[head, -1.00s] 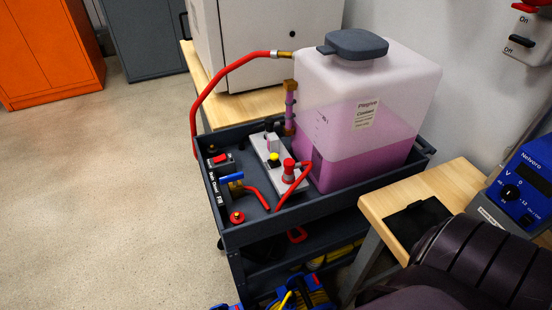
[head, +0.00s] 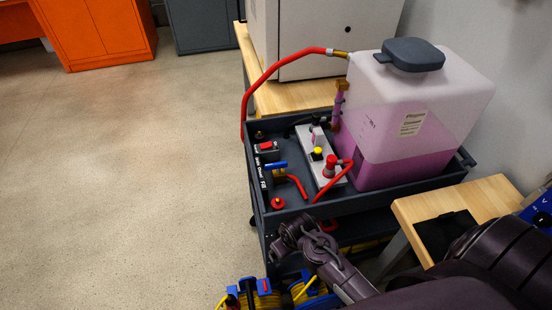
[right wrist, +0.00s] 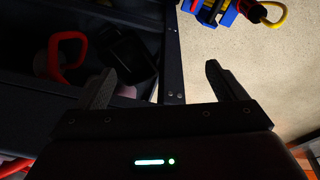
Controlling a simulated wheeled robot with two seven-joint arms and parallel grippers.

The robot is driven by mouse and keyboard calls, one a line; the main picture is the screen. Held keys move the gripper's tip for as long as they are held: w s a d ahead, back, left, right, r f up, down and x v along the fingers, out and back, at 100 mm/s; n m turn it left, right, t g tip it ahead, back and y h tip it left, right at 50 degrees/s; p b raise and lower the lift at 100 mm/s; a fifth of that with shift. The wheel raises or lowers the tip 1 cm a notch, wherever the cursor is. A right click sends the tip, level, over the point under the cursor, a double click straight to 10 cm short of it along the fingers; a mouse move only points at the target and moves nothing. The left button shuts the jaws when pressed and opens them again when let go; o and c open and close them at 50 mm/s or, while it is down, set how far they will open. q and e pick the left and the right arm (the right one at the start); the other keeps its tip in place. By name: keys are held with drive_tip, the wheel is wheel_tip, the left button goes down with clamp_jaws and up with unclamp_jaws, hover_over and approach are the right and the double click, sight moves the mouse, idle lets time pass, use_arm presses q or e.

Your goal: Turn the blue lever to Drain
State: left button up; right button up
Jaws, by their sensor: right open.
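The blue lever (head: 276,165) sits on a brass valve at the left part of the grey cart's top tray in the head view. Its handle lies roughly level across the valve. A dark label plate (head: 262,178) with white lettering is just left of it; I cannot read clearly which mark the lever points to. My right arm reaches in from the lower right, its wrist end in front of the cart's near side, below the lever and apart from it. My right gripper (right wrist: 164,88) is open and empty in the right wrist view. My left gripper is out of view.
The grey cart (head: 352,208) carries a tank (head: 395,165) of pink liquid, red hoses and a red knob (head: 277,203). A wooden bench (head: 425,207) stands at right. Blue and yellow reels (head: 255,296) are on the floor in front. The floor (head: 140,180) at left is clear.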

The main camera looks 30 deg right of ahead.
drive_tip(key=w+d+r+p, duration=0.2)
drive_tip(key=w+r, duration=0.1)
drive_tip(key=r, duration=0.8)
wheel_tip(320, 180, up, 5)
drive_tip(key=m+g, duration=0.2)
drive_tip(key=m, duration=0.2)
hover_over(276, 164)
drive_tip(key=shift+r, duration=0.1)
wheel_tip(276, 164, down, 8)
drive_tip(key=shift+w+r, duration=0.1)
drive_tip(key=shift+r, duration=0.1)
drive_tip(key=shift+c, duration=0.4)
drive_tip(key=c, duration=0.9)
